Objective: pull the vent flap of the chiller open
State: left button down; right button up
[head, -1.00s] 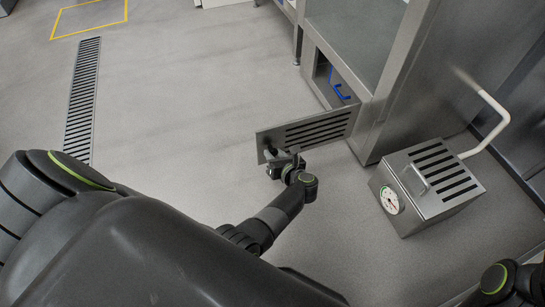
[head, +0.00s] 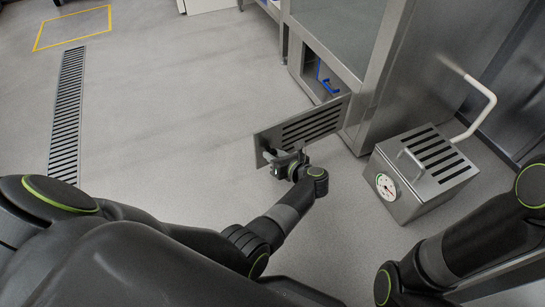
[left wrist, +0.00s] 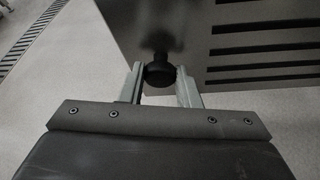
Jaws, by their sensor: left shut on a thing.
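The vent flap (head: 303,131) is a slotted steel plate that stands swung out from the low opening of the steel chiller (head: 365,85). Behind it the opening (head: 318,70) shows a blue pipe (head: 324,82) inside. My left gripper (head: 276,158) is at the flap's free left end, shut on its dark knob. In the left wrist view the round black knob (left wrist: 159,74) sits between the two fingers, in front of the flap (left wrist: 245,45). My right arm shows at the lower right, but its gripper is out of view.
A steel box (head: 422,172) with a slotted top, a handle and a round gauge (head: 386,187) stands on the floor at the right, with a white pipe (head: 482,115) behind it. A floor drain (head: 67,115) runs at the left. The floor left of the flap is clear.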

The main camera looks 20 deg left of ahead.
pick_arm(q)
jog(key=shift+w+d+r, duration=0.15)
jog(key=shift+d, duration=0.1)
jog(key=c, duration=1.2)
grip_release()
jog(key=shift+c, duration=0.2)
jog(key=shift+o, duration=0.9)
jog(key=shift+a, duration=0.1)
